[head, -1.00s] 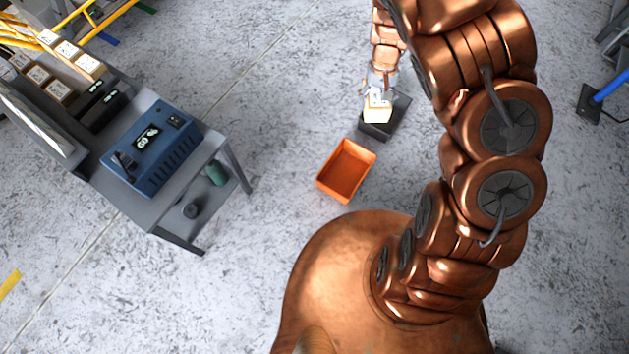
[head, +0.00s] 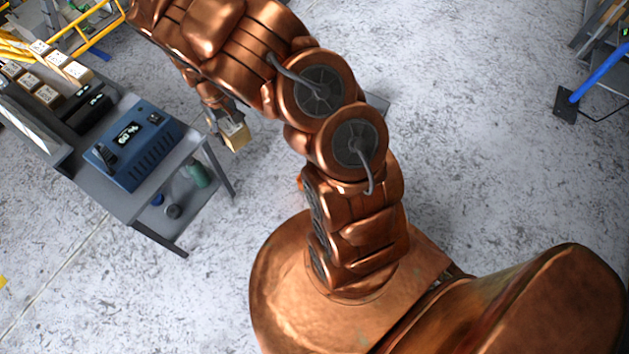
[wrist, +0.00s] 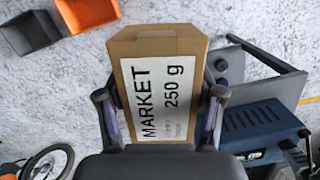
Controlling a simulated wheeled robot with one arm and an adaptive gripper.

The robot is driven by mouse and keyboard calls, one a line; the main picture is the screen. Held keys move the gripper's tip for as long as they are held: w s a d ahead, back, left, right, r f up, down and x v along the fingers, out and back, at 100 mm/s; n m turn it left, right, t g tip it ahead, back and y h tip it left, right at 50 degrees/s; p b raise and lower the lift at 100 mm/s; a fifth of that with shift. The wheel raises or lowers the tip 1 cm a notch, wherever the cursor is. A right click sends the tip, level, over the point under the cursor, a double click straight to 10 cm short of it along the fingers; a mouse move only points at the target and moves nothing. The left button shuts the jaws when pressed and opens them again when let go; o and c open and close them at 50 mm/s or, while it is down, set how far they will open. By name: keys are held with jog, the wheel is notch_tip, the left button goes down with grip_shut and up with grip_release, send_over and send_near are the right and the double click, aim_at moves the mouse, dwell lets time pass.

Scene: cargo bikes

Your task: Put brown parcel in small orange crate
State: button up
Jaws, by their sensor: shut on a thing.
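My gripper (head: 226,118) is shut on the brown parcel (head: 236,137), holding it clear of the floor near the cart. In the wrist view the parcel (wrist: 160,80) sits between the two fingers (wrist: 161,104), its white label reading MARKET 250 g. The small orange crate (wrist: 88,12) shows at the top left of the wrist view, partly cut off, apart from the parcel. In the head view my arm hides nearly all of the crate; only an orange sliver (head: 300,184) shows.
A dark grey crate (wrist: 28,33) stands beside the orange one. A grey cart (head: 150,208) with a blue device (head: 132,150) is left of the parcel, close by. Several boxes (head: 47,95) lie behind it. A wheel (wrist: 47,163) shows low in the wrist view. Floor below the parcel is clear.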

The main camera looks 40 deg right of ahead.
jog(key=d+f+n+b, duration=0.7)
jog(key=d+f+b, duration=0.5)
jog(key=f, duration=0.9)
jog(key=s+d+f+n+t+h+b, duration=0.1)
jog(key=d+f+n+b, duration=0.6)
jog(key=f, duration=1.4)
jog(key=s+d+f+n+t+b, duration=0.1)
jog(key=d+f+n+b, duration=0.5)
jog(key=d+f+b, duration=1.1)
jog(key=shift+s+d+f+n+h+b, duration=0.1)
jog(key=shift+d+f+n+h+b, duration=0.1)
jog(key=shift+d+f, duration=0.65)
jog(key=shift+s+d+f+n+h+b, duration=0.1)
jog(key=shift+d+f+n+h, duration=0.1)
jog(key=shift+d+f, duration=0.65)
jog(key=shift+a+f+b, duration=0.2)
jog(key=shift+f+b, duration=1.1)
jog(key=shift+f, duration=1.5)
jog(key=shift+r, duration=0.1)
jog(key=o, duration=1.3)
jog(key=shift+o, duration=0.2)
